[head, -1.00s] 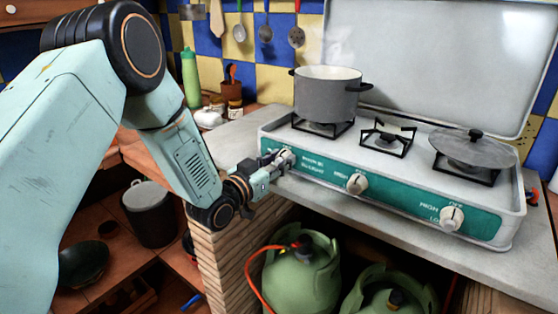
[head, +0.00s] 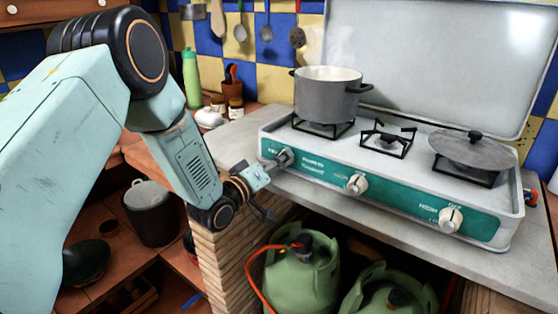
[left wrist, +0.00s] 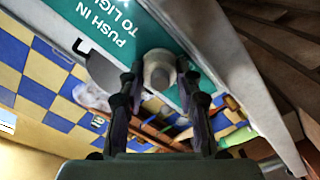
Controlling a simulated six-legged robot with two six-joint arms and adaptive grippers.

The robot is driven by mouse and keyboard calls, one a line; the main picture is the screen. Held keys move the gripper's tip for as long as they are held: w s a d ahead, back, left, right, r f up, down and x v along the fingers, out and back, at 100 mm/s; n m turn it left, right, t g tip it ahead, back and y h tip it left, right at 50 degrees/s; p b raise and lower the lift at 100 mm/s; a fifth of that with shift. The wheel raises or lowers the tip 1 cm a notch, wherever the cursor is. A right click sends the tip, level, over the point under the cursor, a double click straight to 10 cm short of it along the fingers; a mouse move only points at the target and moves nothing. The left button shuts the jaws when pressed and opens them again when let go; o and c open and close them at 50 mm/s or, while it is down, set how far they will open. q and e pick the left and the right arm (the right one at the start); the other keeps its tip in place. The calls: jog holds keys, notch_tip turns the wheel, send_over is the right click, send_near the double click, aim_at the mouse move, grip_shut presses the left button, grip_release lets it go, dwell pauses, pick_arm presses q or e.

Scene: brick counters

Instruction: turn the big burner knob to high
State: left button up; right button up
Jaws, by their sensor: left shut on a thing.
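The big burner knob (head: 286,158) is the leftmost knob on the stove's green front panel, below the grey pot. It is small and partly covered in the head view. My left gripper (head: 278,160) reaches it from the left and is shut on it. In the left wrist view the pale round knob (left wrist: 158,70) sits between the two dark fingertips of my left gripper (left wrist: 160,78), beside the words "PUSH IN TO LIGHT". The knob's pointer and setting cannot be read. My right gripper is not in view.
The grey pot (head: 327,92) steams on the left burner. A lidded pan (head: 470,148) stands on the right burner. Two more knobs, middle (head: 357,184) and right (head: 450,219), are on the panel. Green gas bottles (head: 303,270) stand below the counter (head: 240,140).

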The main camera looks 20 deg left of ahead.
pick_arm(q)
jog(key=n, duration=0.4)
jog(key=shift+a+n, duration=0.1)
jog(key=shift+n, duration=0.2)
jog(key=shift+f+n, duration=0.1)
jog(key=shift+n, duration=1.8)
jog(key=o, duration=1.2)
jog(key=shift+c, duration=0.2)
jog(key=shift+f, duration=0.1)
